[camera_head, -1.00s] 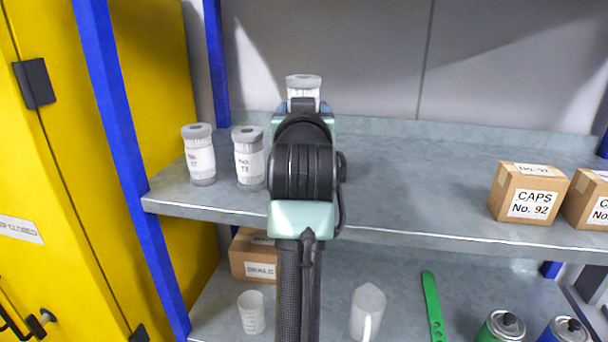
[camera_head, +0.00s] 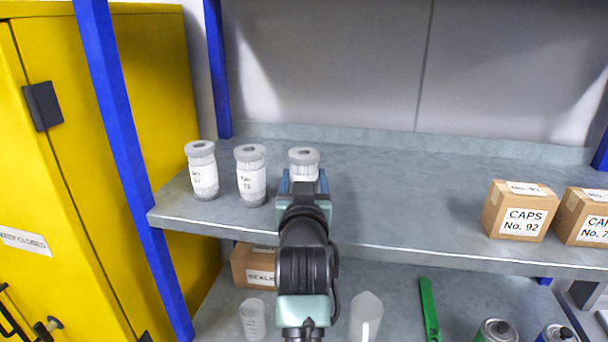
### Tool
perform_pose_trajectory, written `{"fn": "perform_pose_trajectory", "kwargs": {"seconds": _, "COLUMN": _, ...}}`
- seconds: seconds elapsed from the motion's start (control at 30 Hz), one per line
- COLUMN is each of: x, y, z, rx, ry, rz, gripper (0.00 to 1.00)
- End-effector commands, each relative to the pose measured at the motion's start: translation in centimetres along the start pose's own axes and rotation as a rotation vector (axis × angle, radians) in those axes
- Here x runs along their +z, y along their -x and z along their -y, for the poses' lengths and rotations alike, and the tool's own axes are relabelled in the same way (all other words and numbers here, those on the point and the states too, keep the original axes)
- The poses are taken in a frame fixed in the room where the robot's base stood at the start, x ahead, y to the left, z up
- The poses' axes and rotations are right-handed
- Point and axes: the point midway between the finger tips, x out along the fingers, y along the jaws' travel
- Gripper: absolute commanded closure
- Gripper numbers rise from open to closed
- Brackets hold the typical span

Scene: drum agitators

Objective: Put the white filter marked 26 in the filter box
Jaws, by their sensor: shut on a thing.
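Three white filters with grey caps stand in a row at the left of the upper shelf. The left filter (camera_head: 202,171) and the middle filter (camera_head: 250,175) stand upright, with labels too small to read surely. The right filter (camera_head: 303,163) is at my gripper (camera_head: 303,184), which is shut on it. Its lower part and label are hidden behind the gripper and my arm, so I cannot read its number or tell whether it touches the shelf. No filter box can be made out.
The upper shelf (camera_head: 400,200) is clear between the filters and two cardboard caps boxes (camera_head: 520,212) at the right. A blue post (camera_head: 122,130) and yellow cabinet stand at left. Below are a carton (camera_head: 252,266), beakers, a green tool (camera_head: 428,308) and cans.

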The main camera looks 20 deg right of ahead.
Motion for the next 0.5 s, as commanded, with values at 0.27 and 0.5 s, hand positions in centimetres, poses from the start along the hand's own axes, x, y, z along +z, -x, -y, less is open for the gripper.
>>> {"fn": "perform_pose_trajectory", "kwargs": {"seconds": 0.27, "x": 0.42, "y": -0.01, "z": -0.02, "rx": 0.0, "ry": 0.0, "rz": 0.0, "gripper": 0.31}}
{"fn": "perform_pose_trajectory", "kwargs": {"seconds": 0.5, "x": 0.31, "y": -0.01, "z": -0.02, "rx": 0.0, "ry": 0.001, "rz": 0.0, "gripper": 0.03}}
